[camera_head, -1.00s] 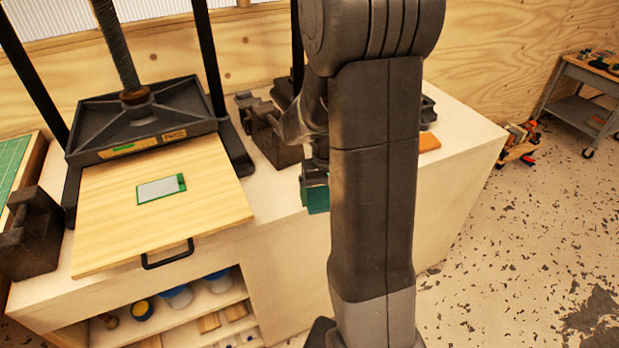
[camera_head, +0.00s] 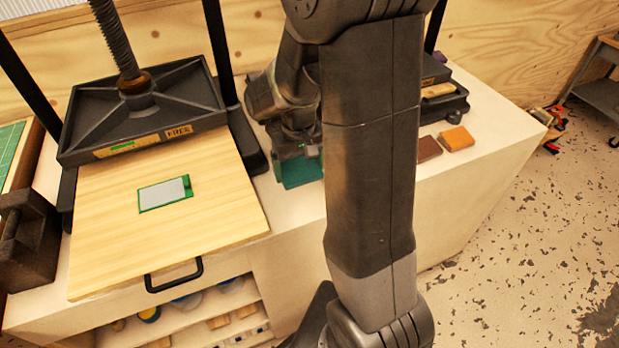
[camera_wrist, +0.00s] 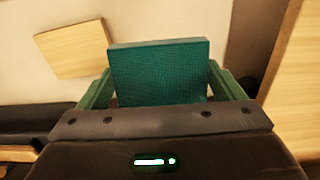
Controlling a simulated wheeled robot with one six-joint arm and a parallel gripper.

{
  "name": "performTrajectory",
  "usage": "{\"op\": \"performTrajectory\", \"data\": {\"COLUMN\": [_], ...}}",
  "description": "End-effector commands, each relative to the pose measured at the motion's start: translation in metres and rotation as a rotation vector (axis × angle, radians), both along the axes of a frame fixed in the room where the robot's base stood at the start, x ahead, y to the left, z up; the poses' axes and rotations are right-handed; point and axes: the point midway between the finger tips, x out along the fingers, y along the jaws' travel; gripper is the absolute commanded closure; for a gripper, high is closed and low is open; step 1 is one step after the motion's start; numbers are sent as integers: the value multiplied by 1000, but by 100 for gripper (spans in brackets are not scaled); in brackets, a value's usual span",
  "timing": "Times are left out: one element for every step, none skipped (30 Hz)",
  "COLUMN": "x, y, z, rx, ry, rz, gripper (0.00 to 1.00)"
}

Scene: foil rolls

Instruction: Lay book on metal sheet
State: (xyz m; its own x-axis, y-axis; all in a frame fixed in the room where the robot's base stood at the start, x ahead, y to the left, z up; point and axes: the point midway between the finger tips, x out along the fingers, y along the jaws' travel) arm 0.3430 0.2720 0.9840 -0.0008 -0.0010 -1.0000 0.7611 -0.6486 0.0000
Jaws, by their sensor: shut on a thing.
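The book is teal with a textured cover. It is gripped in my gripper (camera_head: 298,152), and part of it (camera_head: 303,172) shows below the gripper, left of my arm. In the wrist view the book (camera_wrist: 160,70) stands between the two green fingers of my gripper (camera_wrist: 161,84), which are shut on it. The metal sheet (camera_head: 165,192) is a small grey rectangle with a green border, lying flat on the pale wooden press board (camera_head: 110,240). Nothing lies on the sheet. The book is right of the board and apart from the sheet.
A dark press platen (camera_head: 140,120) with a screw hangs over the board's back. A black handle (camera_head: 174,275) is at its front. Brown (camera_head: 427,148) and orange (camera_head: 456,138) blocks lie on the bench at right. A dark block (camera_head: 30,240) stands at left.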

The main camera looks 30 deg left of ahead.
Motion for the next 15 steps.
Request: {"op": "performTrajectory", "data": {"x": [0, 0, 0, 0, 0, 0, 0, 0, 0, 0, 0, 0, 0, 0, 0], "y": [-1, -1, 0, 0, 0, 0, 0, 0, 0, -1, -1, 0, 0, 0, 0], "z": [-9, -13, -18, -21, -23, -26, -28, -30, -35, -39, -43, -48, -52, -55, -59], "rx": [-3, -3, -2, -2, -1, -1, -1, -2, -2, -2, -3, -2, -2, -2, -2], "ry": [3, 3, 1, 1, 1, 1, 1, 1, 1, 2, 3, 2, 2, 1, 1], "rz": [0, 0, 0, 0, 0, 0, 0, 0, 0, 0, 0, 0, 0, 0, 0], "gripper": [35, 35, 35, 35, 35, 35, 35, 35, 35, 35, 35, 35, 35, 35, 35]}}
